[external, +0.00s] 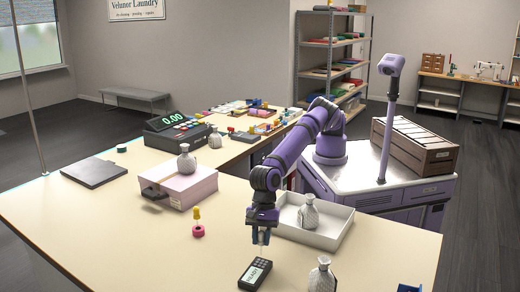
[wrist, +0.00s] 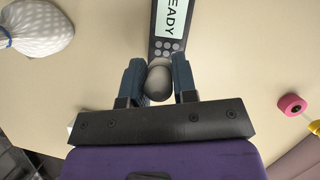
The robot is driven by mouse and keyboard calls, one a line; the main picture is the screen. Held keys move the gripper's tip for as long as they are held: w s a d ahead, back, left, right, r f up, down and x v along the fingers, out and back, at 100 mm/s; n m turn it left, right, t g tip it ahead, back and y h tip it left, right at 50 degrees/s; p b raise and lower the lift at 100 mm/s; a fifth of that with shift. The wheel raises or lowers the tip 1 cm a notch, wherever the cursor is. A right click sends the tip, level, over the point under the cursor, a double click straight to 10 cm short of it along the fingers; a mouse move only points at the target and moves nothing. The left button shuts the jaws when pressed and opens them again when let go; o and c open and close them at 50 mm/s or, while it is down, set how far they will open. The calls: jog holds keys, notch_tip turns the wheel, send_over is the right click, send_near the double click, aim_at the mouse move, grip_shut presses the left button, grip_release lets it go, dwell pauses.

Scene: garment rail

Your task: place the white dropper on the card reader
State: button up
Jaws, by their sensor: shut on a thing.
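The card reader (external: 255,274) is dark, with a lit screen and keys, and lies on the table near the front edge. It also shows at the top of the wrist view (wrist: 168,28), its screen reading "READY". My gripper (external: 262,240) points down just above the far end of the reader. In the wrist view my gripper (wrist: 158,82) has its two blue fingers shut on the white dropper (wrist: 158,84), whose rounded, greyish-white end shows between them, overlapping the reader's near end. The rest of the dropper is hidden, and I cannot tell whether it touches the reader.
A pink box (external: 190,188) is farther back. The front left table is clear.

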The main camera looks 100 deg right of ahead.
jog(key=shift+w+a+f, duration=0.1)
jog(key=shift+w, duration=0.05)
jog(key=shift+f, duration=1.65)
jog(key=shift+f, duration=0.1)
jog(key=o, duration=0.9)
jog(key=v, duration=1.2)
